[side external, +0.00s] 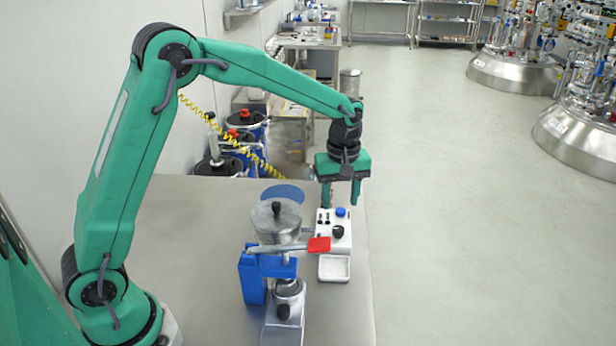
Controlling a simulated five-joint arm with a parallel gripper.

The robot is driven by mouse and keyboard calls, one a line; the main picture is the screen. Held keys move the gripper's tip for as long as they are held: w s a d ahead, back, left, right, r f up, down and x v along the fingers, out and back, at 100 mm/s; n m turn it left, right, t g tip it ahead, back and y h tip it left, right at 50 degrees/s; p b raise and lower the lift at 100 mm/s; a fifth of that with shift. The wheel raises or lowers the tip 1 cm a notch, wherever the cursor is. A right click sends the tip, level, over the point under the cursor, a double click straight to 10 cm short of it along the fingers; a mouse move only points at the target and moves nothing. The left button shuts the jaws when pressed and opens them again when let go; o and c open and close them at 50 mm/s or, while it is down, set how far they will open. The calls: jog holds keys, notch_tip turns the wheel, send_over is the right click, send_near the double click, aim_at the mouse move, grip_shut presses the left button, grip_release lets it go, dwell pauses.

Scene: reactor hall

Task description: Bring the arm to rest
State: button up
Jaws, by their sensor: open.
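My gripper (342,199) is at the far end of my green arm, pointing down over the far right part of the grey table (190,255). Its two green fingers are apart with nothing seen between them. It hangs above or just behind a white box with knobs (346,238); I cannot tell the exact gap. My arm is raised and stretched out over the table from its base at the lower left.
A metal-lidded device with a blue stand (252,278) and a red-ended lever (318,245) stands mid-table. A small white tray (334,280) lies near the right edge. A blue disc (284,193) lies behind. Drums (218,167) stand beyond the table; open floor is right.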

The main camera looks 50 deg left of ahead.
jog(key=s+a+r+m+t, duration=0.2)
jog(key=s+r+m, duration=0.3)
jog(key=s+r, duration=0.6)
jog(key=s+a+r+m+t, duration=0.1)
jog(key=s+m, duration=0.6)
jog(key=s, duration=0.8)
jog(key=shift+a+t, duration=0.55)
jog(key=shift+t, duration=0.75)
